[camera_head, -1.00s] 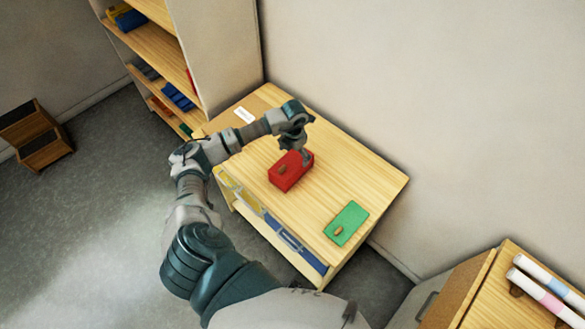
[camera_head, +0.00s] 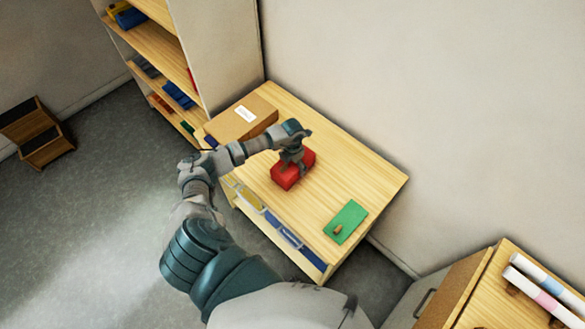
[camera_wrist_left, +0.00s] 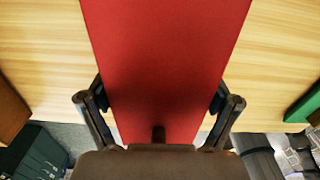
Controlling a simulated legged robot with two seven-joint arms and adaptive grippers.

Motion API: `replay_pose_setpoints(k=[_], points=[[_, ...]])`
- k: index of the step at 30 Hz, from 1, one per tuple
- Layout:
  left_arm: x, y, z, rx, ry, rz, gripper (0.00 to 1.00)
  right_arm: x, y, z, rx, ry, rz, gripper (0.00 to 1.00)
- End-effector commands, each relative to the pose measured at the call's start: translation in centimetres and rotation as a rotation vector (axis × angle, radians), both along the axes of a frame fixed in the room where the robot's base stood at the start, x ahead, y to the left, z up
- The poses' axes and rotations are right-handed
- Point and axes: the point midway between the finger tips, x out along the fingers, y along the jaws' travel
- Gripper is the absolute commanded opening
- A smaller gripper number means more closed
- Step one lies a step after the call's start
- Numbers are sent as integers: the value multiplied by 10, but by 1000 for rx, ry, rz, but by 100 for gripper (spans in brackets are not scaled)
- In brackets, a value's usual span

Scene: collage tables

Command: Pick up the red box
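The red box (camera_head: 281,181) lies near the middle of the wooden tabletop, partly covered by my left gripper (camera_head: 292,170). It also fills the middle of the left wrist view (camera_wrist_left: 165,60), with a small brown knob at its near end. My left gripper points down over the box, with one finger at each long side. In the wrist view both finger pads lie right along the box's edges. I cannot tell whether they press on it. No clear gap shows under the box. My right gripper is not in view.
A green card or lid (camera_head: 346,222) with a brown knob lies at the table's near right. A brown box (camera_head: 230,122) with a white label stands at the far left. A shelf (camera_head: 150,45) is behind left, a wall (camera_head: 430,110) behind right. The wooden tabletop (camera_head: 345,175) is clear right of the red box.

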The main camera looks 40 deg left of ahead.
Motion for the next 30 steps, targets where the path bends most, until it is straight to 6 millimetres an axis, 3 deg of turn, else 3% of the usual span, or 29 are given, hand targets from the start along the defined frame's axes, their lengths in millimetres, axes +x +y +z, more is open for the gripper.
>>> replay_pose_setpoints(k=[1,3,14,26,30], points=[[-1,0,-1,-2,2,0,62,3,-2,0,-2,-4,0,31],[-1,1,-1,-3,2,0,51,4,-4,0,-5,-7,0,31],[0,1,2,-2,1,0,51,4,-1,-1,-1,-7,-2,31],[0,0,34,0,-3,-1,51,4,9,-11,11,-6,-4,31],[-13,-6,36,0,0,-3,51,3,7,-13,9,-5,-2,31]])
